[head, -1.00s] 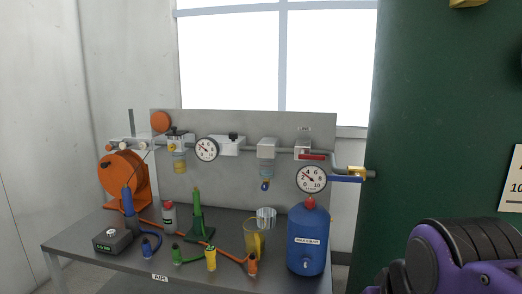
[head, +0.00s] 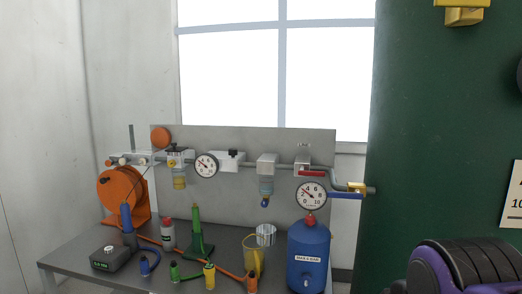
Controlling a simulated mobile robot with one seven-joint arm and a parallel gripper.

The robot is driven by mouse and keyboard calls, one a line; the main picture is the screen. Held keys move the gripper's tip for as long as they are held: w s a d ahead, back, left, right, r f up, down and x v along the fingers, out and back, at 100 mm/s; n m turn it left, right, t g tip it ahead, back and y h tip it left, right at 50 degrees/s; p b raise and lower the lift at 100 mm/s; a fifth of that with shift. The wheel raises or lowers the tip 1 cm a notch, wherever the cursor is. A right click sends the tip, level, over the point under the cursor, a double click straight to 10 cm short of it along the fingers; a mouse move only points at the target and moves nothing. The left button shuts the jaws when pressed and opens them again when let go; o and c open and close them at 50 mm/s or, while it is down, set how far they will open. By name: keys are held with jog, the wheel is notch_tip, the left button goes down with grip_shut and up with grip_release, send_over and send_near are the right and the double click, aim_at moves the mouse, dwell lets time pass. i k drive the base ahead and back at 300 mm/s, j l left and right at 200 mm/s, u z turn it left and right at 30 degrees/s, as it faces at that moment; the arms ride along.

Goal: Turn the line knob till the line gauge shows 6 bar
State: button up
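Two round white gauges show on the pipe run. The left gauge (head: 206,166) has a needle pointing up and left; its numbers are too small to read. The right gauge (head: 311,196) is marked up to 10, and its needle points up and left, at a low value. I cannot tell which is the line gauge. A small black knob (head: 233,152) tops a white block right of the left gauge, and a dark-topped regulator (head: 175,160) stands left of it; which is the line knob is unclear. My gripper is out of view; only a purple and black part of my arm shows at lower right.
The pipe run is on a grey panel (head: 240,215) behind a grey table (head: 75,248). A blue tank (head: 308,250), a yellow jug (head: 251,262), an orange reel (head: 117,190) and several coloured fittings crowd the table. A large green column (head: 440,130) stands at right.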

aim_at(233, 152)
jog(key=i+j+z, duration=0.15)
jog(key=j, duration=0.4)
jog(key=i+j+z, duration=0.1)
jog(key=j, duration=0.5)
jog(key=i+j+z, duration=0.15)
jog(key=j, duration=0.45)
jog(key=i+j+z, duration=0.15)
jog(key=j, duration=0.45)
jog(key=k, duration=0.05)
